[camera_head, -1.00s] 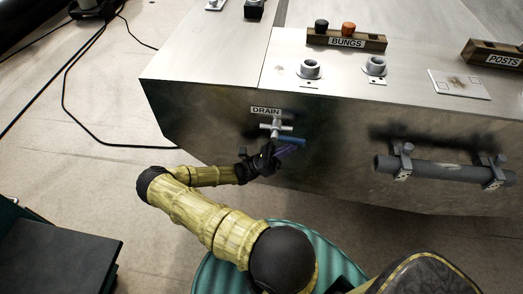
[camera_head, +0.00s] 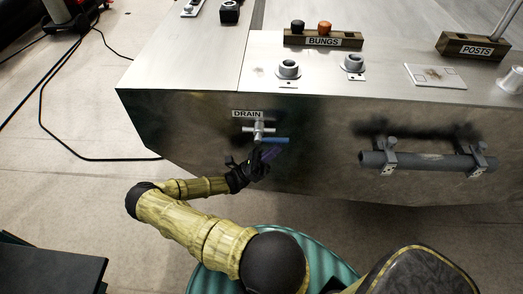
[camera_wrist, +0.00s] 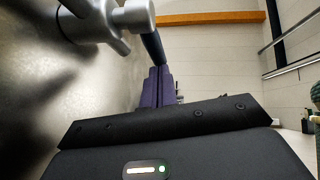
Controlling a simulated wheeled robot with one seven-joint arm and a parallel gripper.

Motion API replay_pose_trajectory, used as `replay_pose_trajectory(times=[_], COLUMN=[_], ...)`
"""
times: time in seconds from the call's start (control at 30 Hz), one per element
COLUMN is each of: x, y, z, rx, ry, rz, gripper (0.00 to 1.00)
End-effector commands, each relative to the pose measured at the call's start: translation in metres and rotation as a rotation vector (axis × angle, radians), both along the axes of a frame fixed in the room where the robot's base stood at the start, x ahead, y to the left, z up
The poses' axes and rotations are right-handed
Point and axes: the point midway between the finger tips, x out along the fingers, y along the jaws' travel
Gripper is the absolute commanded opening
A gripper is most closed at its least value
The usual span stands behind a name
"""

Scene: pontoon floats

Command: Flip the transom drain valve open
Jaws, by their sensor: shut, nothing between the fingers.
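The drain valve (camera_head: 259,131) sits on the metal transom face under a "DRAIN" label (camera_head: 248,114). Its blue lever (camera_head: 275,140) points sideways to the right in the head view. In the wrist view the grey valve body (camera_wrist: 98,22) is at upper left, and the dark blue lever (camera_wrist: 154,45) runs down from it toward my fingers. My gripper (camera_head: 270,153) is shut and empty, with its purple fingers just below the lever. In the wrist view the closed fingertips (camera_wrist: 157,74) are close to the lever's end; whether they touch it I cannot tell.
A grey pipe (camera_head: 428,162) in clamps is mounted on the transom to the right. On the top deck are a bungs rack (camera_head: 323,39), a posts rack (camera_head: 472,46) and grey fittings (camera_head: 289,69). Dark cables (camera_head: 44,125) lie on the floor at left.

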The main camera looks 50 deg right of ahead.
Motion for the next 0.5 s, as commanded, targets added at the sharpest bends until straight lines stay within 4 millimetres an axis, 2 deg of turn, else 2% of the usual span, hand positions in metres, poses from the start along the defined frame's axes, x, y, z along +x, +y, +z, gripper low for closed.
replay_pose_trajectory(times=[0.03, 0.27, 0.5], x=[-0.001, -0.003, 0.019], y=[0.001, 0.005, 0.032], z=[-0.010, -0.042, -0.074], rx=[0.001, 0.003, 0.004], ry=[0.001, 0.001, -0.001], rz=[0.000, 0.000, -0.004], gripper=[0.00, 0.00, 0.00])
